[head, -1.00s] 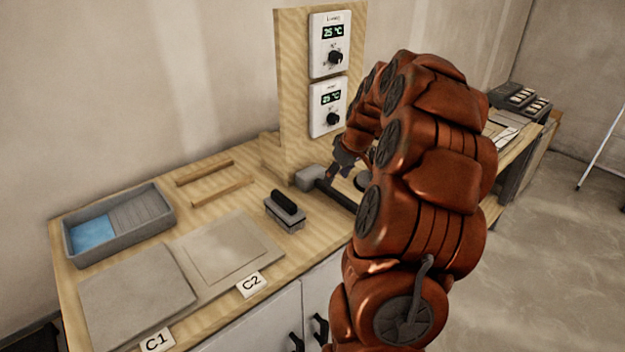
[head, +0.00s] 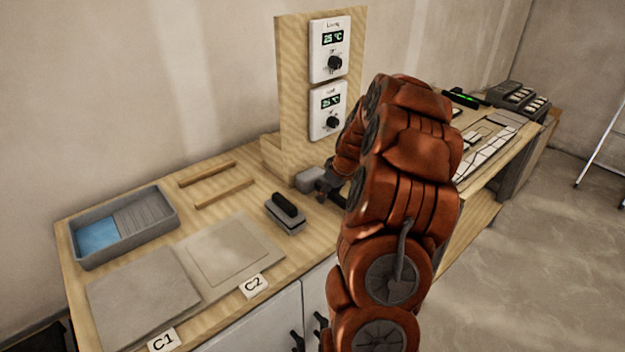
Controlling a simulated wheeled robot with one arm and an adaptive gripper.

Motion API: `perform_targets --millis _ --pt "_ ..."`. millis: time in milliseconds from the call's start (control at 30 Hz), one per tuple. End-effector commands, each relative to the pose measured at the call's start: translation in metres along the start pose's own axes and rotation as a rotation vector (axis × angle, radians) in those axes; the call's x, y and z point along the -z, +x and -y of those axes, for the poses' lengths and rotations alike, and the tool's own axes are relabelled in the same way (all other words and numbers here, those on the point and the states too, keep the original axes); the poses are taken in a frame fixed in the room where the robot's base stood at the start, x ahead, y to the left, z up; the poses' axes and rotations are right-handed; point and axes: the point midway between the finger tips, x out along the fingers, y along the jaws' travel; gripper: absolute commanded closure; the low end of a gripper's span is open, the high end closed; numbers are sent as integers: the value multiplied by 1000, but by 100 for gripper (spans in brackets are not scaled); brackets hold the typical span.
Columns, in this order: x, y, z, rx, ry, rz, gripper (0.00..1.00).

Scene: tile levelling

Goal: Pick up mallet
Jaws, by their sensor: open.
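The mallet (head: 309,179) lies on the wooden worktop, at the foot of the upright board. Its grey head shows, and most of its dark handle is hidden behind my gripper and arm. My gripper (head: 330,190) is low over the worktop, right beside the mallet head, at the handle side. Its fingers are small and partly hidden by my orange arm. The gripper is open. I cannot tell whether the fingers touch the handle or stand around it.
A grout float (head: 285,212) lies left of the mallet. Further left are two wooden strips (head: 225,193), a tray with blue liquid (head: 95,238) and tiles by the C1 (head: 163,340) and C2 (head: 254,286) labels. The upright board (head: 295,100) with two thermostats (head: 330,50) stands close behind.

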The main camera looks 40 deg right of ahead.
Motion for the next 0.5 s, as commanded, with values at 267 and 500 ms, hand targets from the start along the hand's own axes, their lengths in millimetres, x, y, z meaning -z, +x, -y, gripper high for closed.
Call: perform_targets --millis 267,500 --pt "0 0 0 0 0 0 62" --pt "0 0 0 1 0 0 88"
